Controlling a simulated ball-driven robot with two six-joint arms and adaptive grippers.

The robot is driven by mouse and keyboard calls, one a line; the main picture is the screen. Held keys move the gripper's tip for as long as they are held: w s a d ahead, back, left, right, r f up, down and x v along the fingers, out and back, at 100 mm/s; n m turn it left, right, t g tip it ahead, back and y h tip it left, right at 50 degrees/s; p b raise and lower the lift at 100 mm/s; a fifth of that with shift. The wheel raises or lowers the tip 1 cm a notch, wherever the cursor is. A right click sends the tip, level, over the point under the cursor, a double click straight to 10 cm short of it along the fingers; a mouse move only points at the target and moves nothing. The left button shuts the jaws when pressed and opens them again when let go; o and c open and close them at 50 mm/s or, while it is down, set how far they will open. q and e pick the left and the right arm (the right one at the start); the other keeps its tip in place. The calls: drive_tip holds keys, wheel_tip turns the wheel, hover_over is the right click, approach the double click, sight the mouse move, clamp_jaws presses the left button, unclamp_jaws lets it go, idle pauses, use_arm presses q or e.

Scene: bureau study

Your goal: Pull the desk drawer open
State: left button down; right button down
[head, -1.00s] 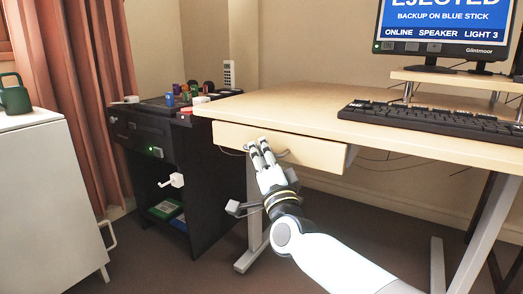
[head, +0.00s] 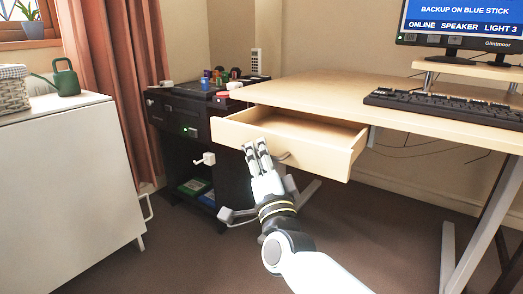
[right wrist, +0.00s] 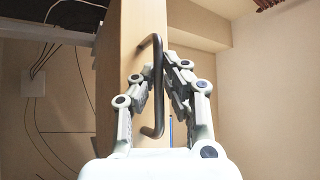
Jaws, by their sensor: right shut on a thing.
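The desk drawer (head: 300,152) is pulled out from under the light wood desk top (head: 310,96), and its inside shows as an open space that looks empty. Its dark bar handle (right wrist: 158,85) shows in the right wrist view, upright in that picture. My right gripper (head: 257,147) is at the drawer front in the head view. In the right wrist view its fingers (right wrist: 160,85) close in on the handle from both sides. My left gripper is not in view.
A keyboard (head: 445,107) and a monitor (head: 460,25) are on the desk. A black cabinet (head: 185,140) with small items on top stands left of the drawer. A white cabinet (head: 65,170) with a green watering can (head: 66,78) is at the far left. Floor in front is clear.

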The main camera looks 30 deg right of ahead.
drive_tip(key=shift+f, duration=0.35)
drive_tip(key=c, duration=1.7)
unclamp_jaws()
drive_tip(key=shift+d, duration=0.1)
drive_tip(key=shift+r, duration=0.15)
drive_tip(key=v, duration=1.2)
